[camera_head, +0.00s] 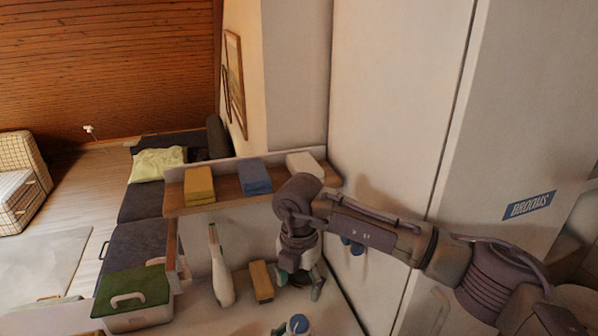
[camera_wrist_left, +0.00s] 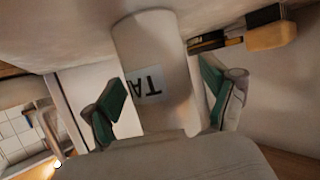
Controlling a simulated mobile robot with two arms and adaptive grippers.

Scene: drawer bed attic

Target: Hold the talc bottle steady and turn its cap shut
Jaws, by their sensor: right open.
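The talc bottle (camera_wrist_left: 155,50) is a white cylinder with a label whose letters "TA" appear upside down. In the left wrist view it stands between the two green-padded fingers of my left gripper (camera_wrist_left: 163,90). The left pad meets its outline and a thin gap shows at the right pad; I cannot tell whether they grip it. In the head view my right gripper (camera_head: 298,275) is open and points down over the white surface, beside a yellow block. A small blue-topped item (camera_head: 297,324) shows at the bottom edge; I cannot tell whether it is the cap.
A shelf (camera_head: 230,197) holds yellow (camera_head: 199,186), blue (camera_head: 255,178) and white (camera_head: 305,165) stacks. A tall white bottle (camera_head: 220,270) and a yellow block (camera_head: 262,281) stand below it. A green-lidded box (camera_head: 132,292) is at left. A tall white cabinet wall (camera_head: 395,110) bounds the right.

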